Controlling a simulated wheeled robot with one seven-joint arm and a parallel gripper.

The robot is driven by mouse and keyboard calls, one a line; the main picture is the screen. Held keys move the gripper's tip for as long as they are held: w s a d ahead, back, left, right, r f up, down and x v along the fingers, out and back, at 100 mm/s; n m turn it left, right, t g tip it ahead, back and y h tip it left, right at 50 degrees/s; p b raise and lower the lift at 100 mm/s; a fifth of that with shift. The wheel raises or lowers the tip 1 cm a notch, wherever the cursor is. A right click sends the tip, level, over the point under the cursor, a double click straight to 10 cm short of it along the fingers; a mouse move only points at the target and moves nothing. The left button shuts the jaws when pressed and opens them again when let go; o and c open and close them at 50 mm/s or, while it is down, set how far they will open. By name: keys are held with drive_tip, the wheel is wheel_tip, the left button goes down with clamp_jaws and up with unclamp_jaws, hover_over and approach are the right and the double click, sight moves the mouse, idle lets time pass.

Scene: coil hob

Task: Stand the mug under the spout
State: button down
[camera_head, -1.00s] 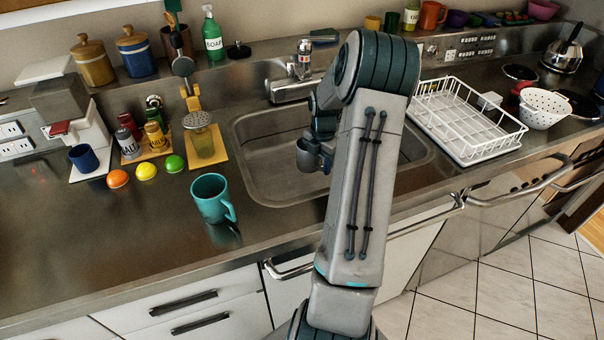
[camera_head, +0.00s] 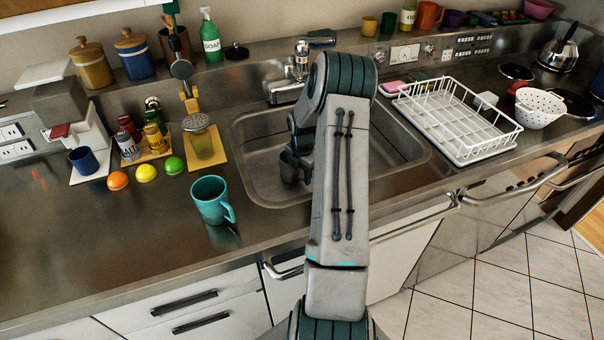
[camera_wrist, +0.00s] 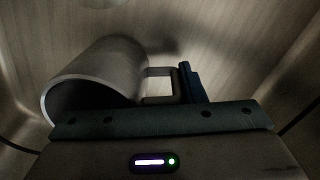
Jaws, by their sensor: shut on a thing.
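A grey mug (camera_wrist: 100,75) shows in the wrist view, its open mouth toward the lower left and its handle (camera_wrist: 160,84) toward the right. My gripper (camera_wrist: 184,84) is shut on the handle. In the head view my gripper (camera_head: 299,163) is low inside the sink basin (camera_head: 262,180), toward its left side; the mug is mostly hidden or too dark to make out there. I cannot tell whether the mug touches the basin floor. The tap (camera_head: 301,62) stands at the sink's back edge, its spout (camera_head: 286,92) reaching over the basin.
A teal mug (camera_head: 210,200) stands on the counter left of the sink. A navy mug (camera_head: 83,159) stands at the machine (camera_head: 75,110) on the left. A white dish rack (camera_head: 470,138) is right of the sink. The front-left counter is clear.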

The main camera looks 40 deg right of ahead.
drive_tip(key=shift+f, duration=0.2)
drive_tip(key=c, duration=0.9)
unclamp_jaws()
